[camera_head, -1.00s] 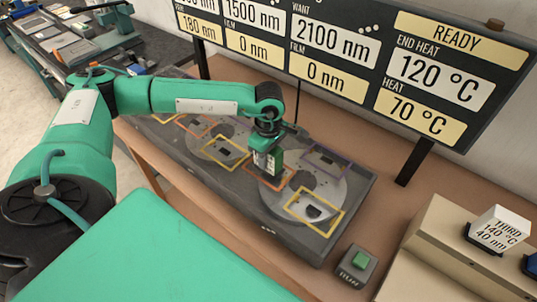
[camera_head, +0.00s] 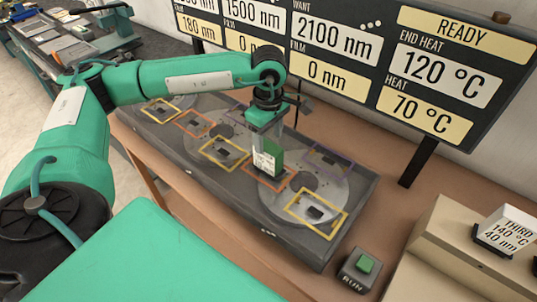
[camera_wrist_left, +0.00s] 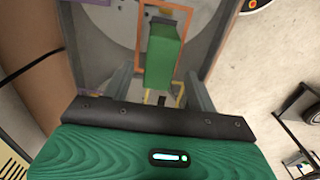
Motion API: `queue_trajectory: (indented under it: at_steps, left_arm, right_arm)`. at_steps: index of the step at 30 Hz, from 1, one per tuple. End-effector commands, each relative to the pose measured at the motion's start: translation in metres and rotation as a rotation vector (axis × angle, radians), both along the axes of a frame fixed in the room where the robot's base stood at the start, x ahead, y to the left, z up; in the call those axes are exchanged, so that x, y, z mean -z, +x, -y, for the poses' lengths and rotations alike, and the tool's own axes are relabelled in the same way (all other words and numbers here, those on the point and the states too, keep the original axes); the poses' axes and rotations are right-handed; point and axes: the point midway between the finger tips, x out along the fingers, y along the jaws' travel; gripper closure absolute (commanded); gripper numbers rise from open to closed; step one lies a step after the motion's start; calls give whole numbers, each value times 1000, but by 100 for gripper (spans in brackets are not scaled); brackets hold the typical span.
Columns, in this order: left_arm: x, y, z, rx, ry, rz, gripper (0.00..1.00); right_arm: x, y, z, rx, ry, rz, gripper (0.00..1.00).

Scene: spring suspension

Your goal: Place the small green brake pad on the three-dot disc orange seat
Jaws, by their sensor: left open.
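The small green brake pad (camera_head: 277,156) stands upright at the orange seat (camera_head: 287,184) on the rightmost disc (camera_head: 335,190). A pale printed label shows on one of its faces. My left gripper (camera_head: 270,141) is above the pad, open. In the left wrist view the green pad (camera_wrist_left: 163,55) lies ahead between the spread fingers of my left gripper (camera_wrist_left: 160,88), with gaps on both sides. The orange frame (camera_wrist_left: 192,50) shows around it there. The pad's underside is hidden, so I cannot tell how deep it sits. My right gripper is not in view.
The disc also has a yellow seat (camera_head: 338,226) and a purple seat (camera_head: 331,157). More discs with framed seats lie to the left on the grey base (camera_head: 215,180). A RUN button (camera_head: 363,264) is at the front right. A display board (camera_head: 400,60) stands behind.

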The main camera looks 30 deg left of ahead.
Motion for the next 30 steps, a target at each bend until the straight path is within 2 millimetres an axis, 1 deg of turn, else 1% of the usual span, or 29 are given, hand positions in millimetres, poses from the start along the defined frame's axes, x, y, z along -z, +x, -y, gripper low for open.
queue_trajectory:
  at_steps: [1,3,6,9,14,30]
  left_arm:
    - [-7,1,0,0,-1,4,42]
    - [-20,1,0,1,-1,3,42]
    - [-33,1,1,0,-1,2,42]
    - [-42,1,0,0,0,1,42]
    - [-46,0,0,0,0,-1,42]
    - [-45,0,0,0,0,-1,42]
  right_arm:
    - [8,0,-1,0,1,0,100]
    - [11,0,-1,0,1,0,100]
    - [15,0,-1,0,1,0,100]
    - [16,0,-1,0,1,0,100]
    - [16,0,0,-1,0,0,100]
    - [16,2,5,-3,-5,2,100]
